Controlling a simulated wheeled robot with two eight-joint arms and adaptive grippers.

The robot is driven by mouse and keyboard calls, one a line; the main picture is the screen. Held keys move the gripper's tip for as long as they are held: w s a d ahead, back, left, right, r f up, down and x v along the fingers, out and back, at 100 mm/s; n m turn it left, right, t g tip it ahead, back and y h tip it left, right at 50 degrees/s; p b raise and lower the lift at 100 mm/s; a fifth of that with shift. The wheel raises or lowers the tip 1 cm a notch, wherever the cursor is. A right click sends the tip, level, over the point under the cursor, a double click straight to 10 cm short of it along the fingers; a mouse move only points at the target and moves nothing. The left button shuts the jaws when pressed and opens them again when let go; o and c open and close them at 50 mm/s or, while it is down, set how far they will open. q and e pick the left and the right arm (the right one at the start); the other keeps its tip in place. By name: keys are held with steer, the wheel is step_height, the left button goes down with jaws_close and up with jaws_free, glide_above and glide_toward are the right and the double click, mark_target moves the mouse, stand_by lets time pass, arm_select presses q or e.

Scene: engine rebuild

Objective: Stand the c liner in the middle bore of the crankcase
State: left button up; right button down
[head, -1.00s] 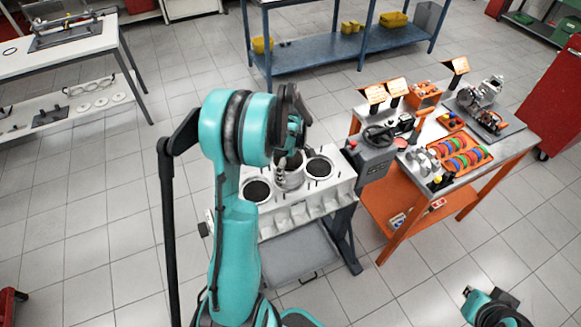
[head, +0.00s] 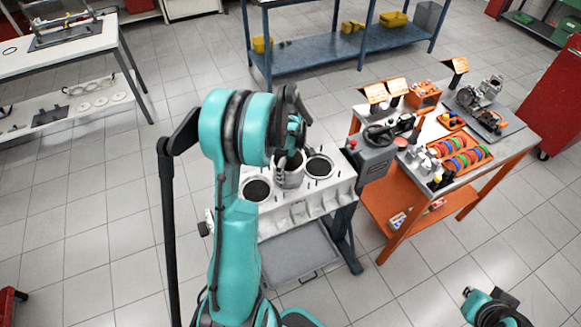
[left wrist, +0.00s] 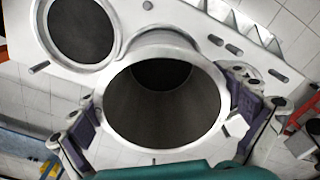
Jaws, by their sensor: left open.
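The c liner (head: 289,180), a grey metal cylinder, stands upright at the middle bore of the white crankcase (head: 330,194). Its upper part rises above the deck; its lower end is hidden. The left wrist view looks down into the open liner (left wrist: 120,112), whose rim stands above the crankcase deck (left wrist: 50,80). My left gripper (head: 291,155) is over the middle bore. In the left wrist view, the fingers of my left gripper (left wrist: 165,125) are spread on either side of the liner; I cannot tell whether they touch it. Only part of my right arm shows, at the lower right.
Open bores lie left (head: 257,190) and right (head: 320,167) of the liner, with short studs around them. An orange bench (head: 490,172) with parts is further right. A grey tray (head: 300,257) lies below.

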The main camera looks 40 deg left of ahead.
arm_select(q)
steer(key=shift+r, duration=0.2)
steer(key=shift+r+p, duration=0.75)
steer(key=shift+r, duration=0.45)
step_height(320, 180, up, 12)
stand_by(0.5)
stand_by(0.4)
